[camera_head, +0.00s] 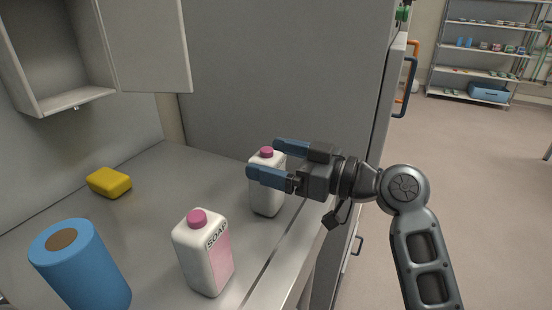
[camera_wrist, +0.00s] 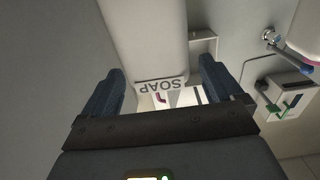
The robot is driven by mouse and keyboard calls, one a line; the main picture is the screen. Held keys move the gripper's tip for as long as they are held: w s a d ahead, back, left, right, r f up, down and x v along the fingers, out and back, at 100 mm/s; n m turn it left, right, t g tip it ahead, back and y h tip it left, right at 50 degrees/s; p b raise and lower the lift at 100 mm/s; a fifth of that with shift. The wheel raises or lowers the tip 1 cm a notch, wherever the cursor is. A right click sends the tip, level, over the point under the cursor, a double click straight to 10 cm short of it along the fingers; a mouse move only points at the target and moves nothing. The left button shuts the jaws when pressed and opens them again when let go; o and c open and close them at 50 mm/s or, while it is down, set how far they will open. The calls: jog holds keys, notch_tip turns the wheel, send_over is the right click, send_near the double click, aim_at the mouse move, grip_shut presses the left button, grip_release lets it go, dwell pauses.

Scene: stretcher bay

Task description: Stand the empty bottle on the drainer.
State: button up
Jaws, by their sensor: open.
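A white bottle with a pink cap (camera_head: 267,197) stands upright on the counter, at the tips of my gripper (camera_head: 264,158). The gripper is open, its blue fingers reaching left at the height of the bottle's upper part. In the wrist view, a white bottle (camera_wrist: 147,35) with a SOAP label shows beyond and between the open fingers (camera_wrist: 160,88). I cannot tell whether the fingers touch it. A second white bottle (camera_head: 205,258), with a pink cap and SOAP label, stands nearer the front. I cannot tell which is empty. I cannot make out a drainer.
A blue roll (camera_head: 80,265) stands at the front left, and a yellow sponge (camera_head: 109,182) lies behind it. The grey counter (camera_head: 165,195) is bare between them and the bottles. An open wall cabinet (camera_head: 75,100) hangs above. A tall grey panel (camera_head: 270,75) stands behind.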

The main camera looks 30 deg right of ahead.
jog(key=b+v, duration=0.2)
jog(key=v, duration=1)
